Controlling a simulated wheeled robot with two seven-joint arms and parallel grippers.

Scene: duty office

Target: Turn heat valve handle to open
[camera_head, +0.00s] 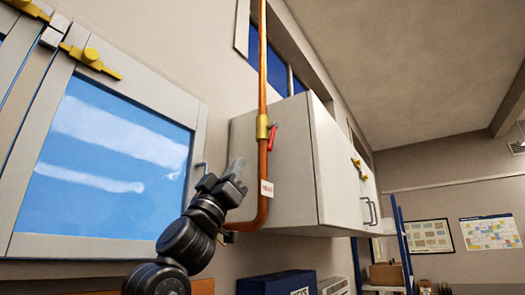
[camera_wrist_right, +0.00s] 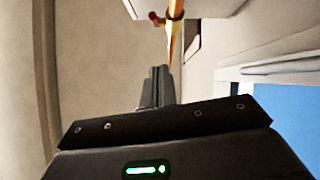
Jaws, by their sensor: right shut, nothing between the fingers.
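The heat valve has a red handle (camera_head: 271,136) beside a brass body (camera_head: 262,127) on a vertical copper pipe (camera_head: 263,60). The handle hangs down along the pipe, slightly tilted. A small white tag (camera_head: 267,188) is on the pipe below it. My right gripper (camera_head: 238,166) is shut and empty, left of the pipe and lower than the handle, apart from it. In the right wrist view the shut fingers (camera_wrist_right: 157,75) point toward the pipe (camera_wrist_right: 175,40), with the red handle (camera_wrist_right: 154,18) near the top edge. My left gripper is not in view.
A white wall cabinet (camera_head: 335,170) stands right behind the pipe. A window (camera_head: 110,165) with a pale frame is on the left. A blue box (camera_head: 277,284) is below. The pipe bends toward the wall under the gripper. Open air lies in front of the valve.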

